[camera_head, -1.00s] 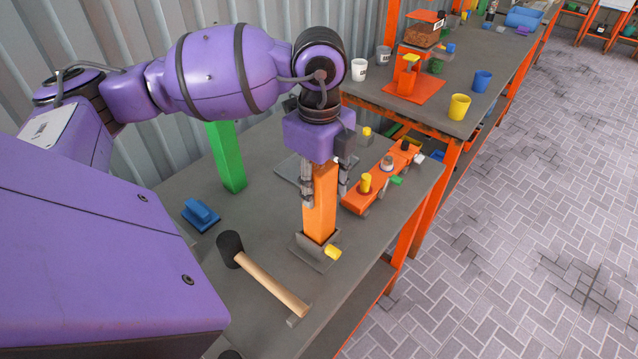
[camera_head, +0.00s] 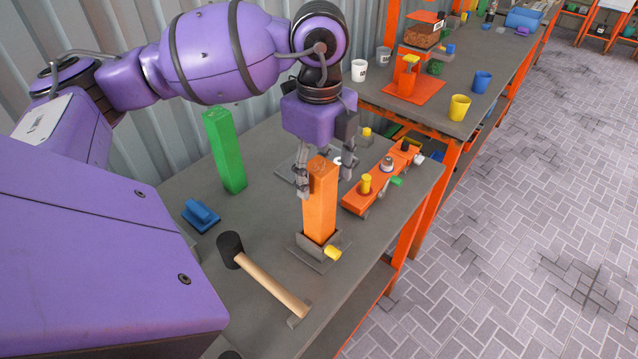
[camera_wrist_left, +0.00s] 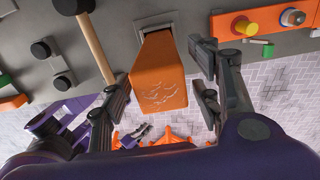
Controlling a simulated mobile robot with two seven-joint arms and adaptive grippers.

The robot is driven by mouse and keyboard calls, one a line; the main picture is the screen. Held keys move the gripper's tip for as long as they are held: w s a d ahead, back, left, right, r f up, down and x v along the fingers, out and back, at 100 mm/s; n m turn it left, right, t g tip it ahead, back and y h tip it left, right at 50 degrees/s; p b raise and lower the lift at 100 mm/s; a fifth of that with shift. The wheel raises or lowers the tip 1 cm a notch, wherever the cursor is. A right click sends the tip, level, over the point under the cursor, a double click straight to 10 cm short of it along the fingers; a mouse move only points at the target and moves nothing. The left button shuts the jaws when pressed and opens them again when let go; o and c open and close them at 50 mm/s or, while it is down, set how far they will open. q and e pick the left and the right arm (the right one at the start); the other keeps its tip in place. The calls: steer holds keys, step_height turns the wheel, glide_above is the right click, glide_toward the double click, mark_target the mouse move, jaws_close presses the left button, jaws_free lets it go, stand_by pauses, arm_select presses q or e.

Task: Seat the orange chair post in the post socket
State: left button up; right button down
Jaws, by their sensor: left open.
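The orange chair post (camera_head: 320,205) stands upright with its lower end inside the grey post socket (camera_head: 322,250) near the table's front edge. My left gripper (camera_head: 325,185) is open above and around the upper part of the post, with a finger on each side. In the left wrist view the post's top (camera_wrist_left: 158,90) lies between the spread fingers, with a visible gap on both sides. The inside of the socket is hidden by the post. My right gripper is not in view.
A mallet (camera_head: 262,275) lies left of the socket. A green post (camera_head: 225,152) stands behind, near a blue block (camera_head: 201,215). An orange toy-like assembly (camera_head: 375,187) lies to the right. A second table (camera_head: 440,118) with cups is beyond.

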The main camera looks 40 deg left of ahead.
arm_select(q)
step_height(320, 180, up, 9)
steer(key=shift+f, duration=0.15)
stand_by(0.6)
